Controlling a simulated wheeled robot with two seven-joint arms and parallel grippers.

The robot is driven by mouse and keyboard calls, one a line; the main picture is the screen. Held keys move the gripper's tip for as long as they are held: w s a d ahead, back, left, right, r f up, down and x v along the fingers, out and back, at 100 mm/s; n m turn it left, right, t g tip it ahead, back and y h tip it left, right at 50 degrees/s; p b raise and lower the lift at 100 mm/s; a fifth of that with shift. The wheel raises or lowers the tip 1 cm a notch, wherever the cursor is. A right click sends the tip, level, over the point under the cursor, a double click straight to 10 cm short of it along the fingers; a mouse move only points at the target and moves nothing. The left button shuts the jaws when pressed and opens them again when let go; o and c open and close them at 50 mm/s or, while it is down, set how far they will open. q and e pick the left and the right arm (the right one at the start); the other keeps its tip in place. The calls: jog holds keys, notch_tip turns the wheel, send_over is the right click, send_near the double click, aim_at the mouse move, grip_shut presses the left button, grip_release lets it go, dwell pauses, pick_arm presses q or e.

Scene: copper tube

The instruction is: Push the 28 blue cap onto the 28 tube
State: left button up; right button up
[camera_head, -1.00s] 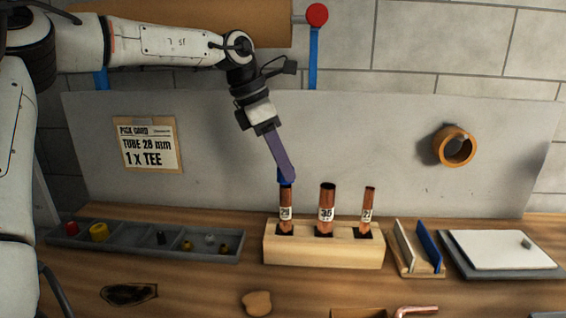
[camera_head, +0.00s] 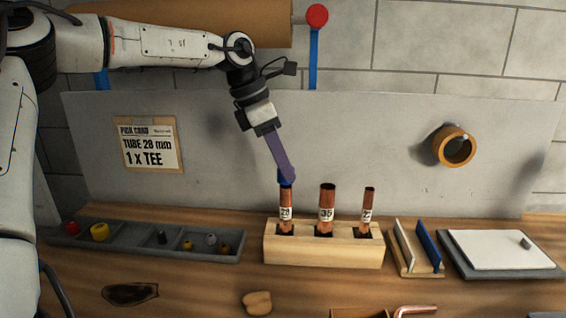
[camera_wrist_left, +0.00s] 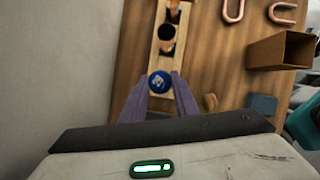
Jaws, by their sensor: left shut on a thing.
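My left gripper (camera_head: 287,178) points down over the leftmost copper tube (camera_head: 286,205), labelled 28, in the wooden block (camera_head: 322,250). It is shut on the blue cap (camera_head: 284,181), which sits at the top end of that tube. In the left wrist view the round blue cap (camera_wrist_left: 159,82) lies between the tips of the two purple fingers (camera_wrist_left: 160,84). The cap hides the tube's mouth, so I cannot tell how far on it is. My right gripper is not in view.
The tube labelled 35 (camera_head: 327,205) and a thinner tube (camera_head: 368,208) stand open-topped to the right in the same block. A grey compartment tray (camera_head: 140,246) holds several small caps at the left. A small rack (camera_head: 418,250) and a white board (camera_head: 500,248) stand at the right.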

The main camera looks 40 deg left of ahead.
aim_at(278, 169)
pick_arm(q)
jog(key=shift+f+b, duration=1.2)
jog(key=shift+f, duration=0.75)
jog(key=o, duration=1.1)
jog(key=shift+r, duration=0.1)
jog(key=v, duration=1)
jog(key=shift+s+r, duration=0.1)
